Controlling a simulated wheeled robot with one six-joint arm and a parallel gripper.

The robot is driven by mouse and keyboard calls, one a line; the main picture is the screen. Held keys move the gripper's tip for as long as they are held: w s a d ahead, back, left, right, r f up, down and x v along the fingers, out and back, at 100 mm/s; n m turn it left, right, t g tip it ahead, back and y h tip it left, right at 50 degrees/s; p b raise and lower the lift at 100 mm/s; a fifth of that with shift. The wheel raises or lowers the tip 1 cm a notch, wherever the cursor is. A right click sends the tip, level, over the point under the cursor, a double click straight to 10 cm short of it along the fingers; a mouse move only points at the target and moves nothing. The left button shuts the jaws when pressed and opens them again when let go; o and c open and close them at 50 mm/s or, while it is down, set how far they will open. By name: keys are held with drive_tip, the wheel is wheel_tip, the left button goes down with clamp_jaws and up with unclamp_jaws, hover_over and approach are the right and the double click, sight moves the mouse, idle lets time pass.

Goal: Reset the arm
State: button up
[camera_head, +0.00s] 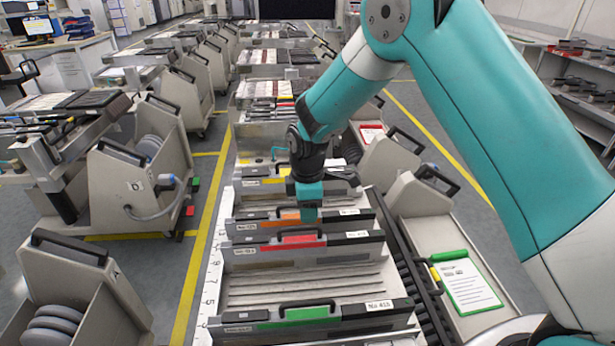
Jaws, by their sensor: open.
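My arm, teal and white, reaches in from the right and bends down over the middle trolley. My gripper (310,212) points down over the row of feeders, close above the feeder with an orange label (284,221). Its jaws are small here and partly hidden by the teal wrist part. I see nothing held in it. I cannot tell whether the fingertips touch the feeder's handle below.
Feeders with a red label (300,240) and a green label (307,313) stand nearer in the same trolley. A clipboard (468,287) lies at right. Another trolley (140,195) stands left across a yellow floor line (203,262). Shelves (580,85) stand far right.

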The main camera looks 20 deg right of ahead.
wheel_tip(320, 180, up, 10)
drive_tip(key=s+r+m+y, duration=0.1)
drive_tip(key=s+r+m, duration=0.2)
drive_tip(key=s, duration=0.7)
drive_tip(key=s+a+r+m+y, duration=0.1)
drive_tip(key=s+r+m, duration=0.2)
drive_tip(key=s, duration=0.6)
drive_tip(key=s+a+r+m+y, duration=0.1)
drive_tip(key=s+r, duration=0.3)
drive_tip(key=s, duration=0.6)
drive_tip(key=shift+s+r+m+y+b, duration=0.15)
drive_tip(key=shift+s+m+y+b, duration=0.15)
drive_tip(key=shift+m+y+b, duration=0.45)
drive_tip(key=shift+p, duration=0.3)
